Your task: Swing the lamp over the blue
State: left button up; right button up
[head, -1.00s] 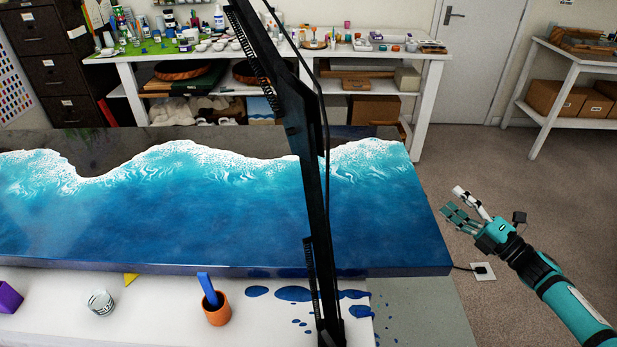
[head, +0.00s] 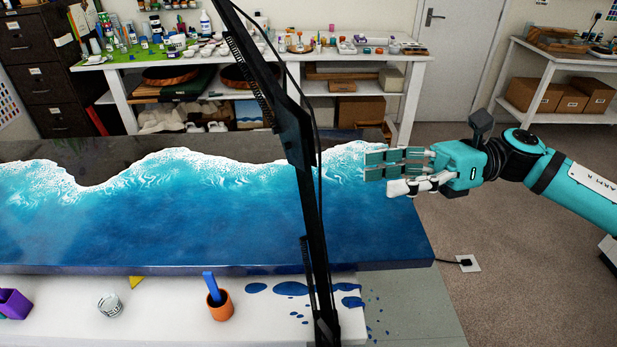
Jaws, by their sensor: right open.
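The black lamp arm (head: 305,190) runs from the top of the picture down to the table's front edge, with springs and a cable along it. Its lamp head is out of view. The blue (head: 200,225) is a glossy resin slab with white wave foam along a dark far band. My right gripper (head: 385,172) is teal with pale parts. It points left over the slab's right end, to the right of the lamp arm and apart from it in the picture. It is open with nothing in it. My left gripper is not in view.
An orange cup (head: 220,306) with a blue stick, a clear cup (head: 110,305) and a purple container (head: 14,304) stand on the white front strip, near blue spills (head: 290,289). A crowded bench (head: 415,75) stands behind. Floor at right is clear around a socket plate (head: 467,263).

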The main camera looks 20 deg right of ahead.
aim_at(308, 188)
jog(key=a+p, duration=0.2)
jog(key=a, duration=0.1)
jog(key=a+p, duration=0.2)
jog(key=a, duration=0.2)
jog(key=w+a+p, duration=0.1)
jog(key=a+p, duration=0.1)
jog(key=a, duration=0.2)
jog(key=shift+w+a, duration=0.1)
jog(key=shift+a, duration=0.05)
jog(key=shift+c, duration=0.3)
grip_shut()
jog(key=shift+a, duration=0.1)
